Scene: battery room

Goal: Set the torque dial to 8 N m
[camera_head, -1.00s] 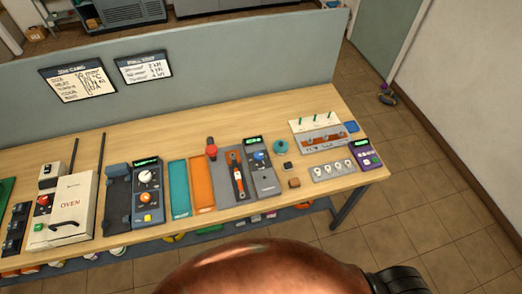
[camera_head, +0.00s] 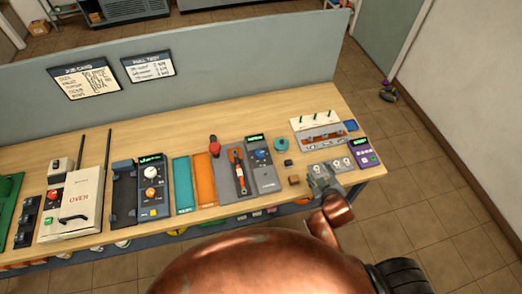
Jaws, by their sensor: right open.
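Two devices on the bench carry round knobs; I cannot tell from their markings which one bears the torque dial. One is a dark unit (camera_head: 154,206) with a green display, a white knob (camera_head: 151,172) and an orange knob (camera_head: 151,191). The other is a grey unit (camera_head: 266,176) with a green display and a blue knob (camera_head: 261,154). An orange-and-black hand tool (camera_head: 239,171) lies on a grey plate just left of it. My right gripper (camera_head: 320,178) is open near the bench's right front, over part of a grey block, apart from both knob units. My left gripper is out of view.
The grey block (camera_head: 344,163) with round white pieces is partly hidden by my gripper. A purple keypad unit (camera_head: 364,153) stands right of it. An oven box (camera_head: 73,206), teal tray (camera_head: 183,183) and orange tray (camera_head: 205,180) are further left. Bare wood (camera_head: 215,122) lies behind.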

